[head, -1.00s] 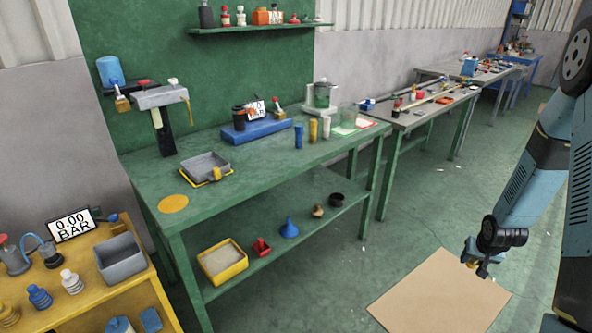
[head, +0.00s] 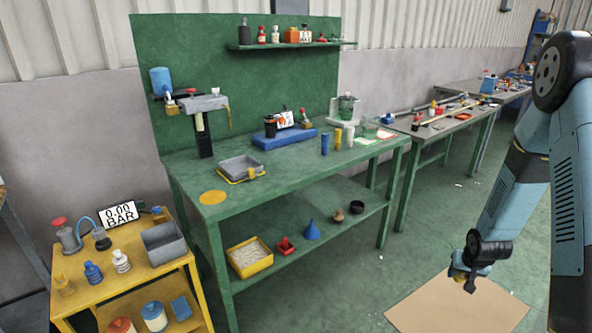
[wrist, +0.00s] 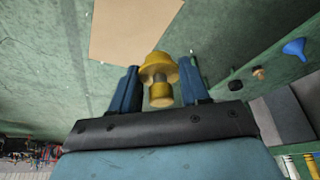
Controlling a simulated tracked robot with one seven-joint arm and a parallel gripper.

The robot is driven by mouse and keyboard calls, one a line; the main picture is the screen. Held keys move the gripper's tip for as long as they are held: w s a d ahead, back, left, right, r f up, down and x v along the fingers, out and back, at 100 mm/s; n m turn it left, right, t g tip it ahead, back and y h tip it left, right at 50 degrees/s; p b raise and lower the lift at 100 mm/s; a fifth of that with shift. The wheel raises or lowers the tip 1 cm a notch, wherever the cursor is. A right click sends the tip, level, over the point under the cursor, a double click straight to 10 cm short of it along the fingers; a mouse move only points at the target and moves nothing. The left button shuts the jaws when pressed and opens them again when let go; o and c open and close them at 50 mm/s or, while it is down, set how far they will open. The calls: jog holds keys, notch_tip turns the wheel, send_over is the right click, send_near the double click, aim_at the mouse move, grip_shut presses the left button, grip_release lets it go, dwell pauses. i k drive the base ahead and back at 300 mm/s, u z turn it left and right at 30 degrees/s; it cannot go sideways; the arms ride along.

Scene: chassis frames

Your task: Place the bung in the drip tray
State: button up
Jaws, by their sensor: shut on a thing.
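The yellow bung (wrist: 160,68), a wide rounded head with a narrower stem, is held between the two blue fingers of my gripper (wrist: 161,86) in the wrist view. In the head view my gripper (head: 469,280) hangs at the lower right, above the floor and apart from the benches; a bit of yellow shows at it. A shallow grey tray (head: 241,166), which looks like the drip tray, sits on the green bench, left of its middle, with yellow at its edge. Its inside looks empty.
The green bench (head: 290,190) also holds a yellow disc (head: 213,197), a tap stand (head: 204,130), a blue block (head: 285,134) and several small cylinders. A yellow cart (head: 134,285) stands at the left with a grey bin (head: 165,243). A tan mat (head: 455,305) lies on the floor.

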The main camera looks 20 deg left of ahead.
aim_at(240, 169)
jog(key=u, duration=3.5)
jog(key=k, duration=0.1)
jog(key=z, duration=2.55)
jog(key=i, duration=1)
jog(key=u, duration=0.05)
